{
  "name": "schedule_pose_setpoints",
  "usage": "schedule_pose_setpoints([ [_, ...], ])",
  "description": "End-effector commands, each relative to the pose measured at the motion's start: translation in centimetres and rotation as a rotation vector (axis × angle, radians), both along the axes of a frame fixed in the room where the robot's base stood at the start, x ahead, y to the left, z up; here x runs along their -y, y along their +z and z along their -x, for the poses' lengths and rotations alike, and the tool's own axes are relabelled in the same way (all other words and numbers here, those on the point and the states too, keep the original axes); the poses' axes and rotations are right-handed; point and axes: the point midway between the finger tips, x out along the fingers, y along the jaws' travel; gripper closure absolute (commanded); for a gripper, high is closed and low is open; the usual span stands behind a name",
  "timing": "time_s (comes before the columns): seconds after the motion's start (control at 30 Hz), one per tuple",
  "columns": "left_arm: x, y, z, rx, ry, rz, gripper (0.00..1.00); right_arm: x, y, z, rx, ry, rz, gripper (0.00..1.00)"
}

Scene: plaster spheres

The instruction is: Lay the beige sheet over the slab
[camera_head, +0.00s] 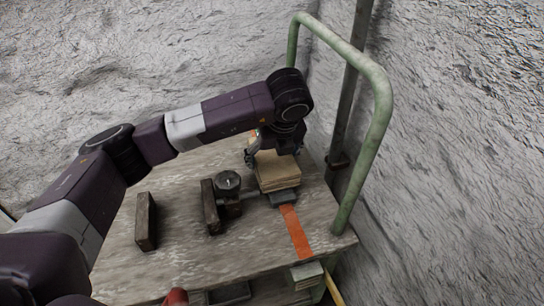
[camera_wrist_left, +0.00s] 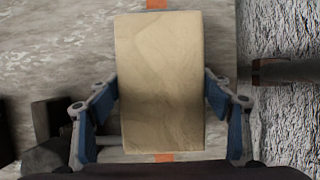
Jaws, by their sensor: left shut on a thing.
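The beige sheet (camera_head: 278,165) is between the fingers of my left gripper (camera_head: 275,152) at the right side of the cart top. In the left wrist view the sheet (camera_wrist_left: 160,80) fills the space between the blue fingers of the left gripper (camera_wrist_left: 160,108), which is shut on it. A dark grey slab (camera_head: 284,197) shows at the near edge below the beige piece. I cannot tell whether the sheet touches what is under it. The gripper hides the sheet's far part. My right gripper is not in view.
The cart top (camera_head: 170,255) has a green rail (camera_head: 378,130) at its right end. An orange strip (camera_head: 295,232) runs under the slab. Two dark brown blocks (camera_head: 146,222) (camera_head: 211,206) and a round dark gauge-like piece (camera_head: 228,182) stand to the left. Rough grey walls close behind.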

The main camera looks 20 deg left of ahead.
Motion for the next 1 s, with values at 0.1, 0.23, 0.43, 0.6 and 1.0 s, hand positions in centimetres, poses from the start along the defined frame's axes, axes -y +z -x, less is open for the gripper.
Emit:
schedule_pose_setpoints([
  [0.1,-0.01,-0.24,-0.03,0.002,0.001,0.001,0.6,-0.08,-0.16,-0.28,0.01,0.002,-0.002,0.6],
  [0.23,-0.01,-0.3,-0.04,0.002,0.001,0.001,0.25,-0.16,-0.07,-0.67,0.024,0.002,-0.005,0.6],
  [0.43,-0.02,-0.3,-0.02,0.002,0.001,0.001,0.08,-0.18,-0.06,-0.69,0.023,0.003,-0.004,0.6],
  [0.6,-0.02,-0.32,-0.01,0.0,0.0,0.0,0.08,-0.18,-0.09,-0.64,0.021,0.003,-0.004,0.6],
  [1.0,-0.02,-0.35,0.01,0.0,0.0,0.0,0.08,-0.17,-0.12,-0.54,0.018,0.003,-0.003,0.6],
])
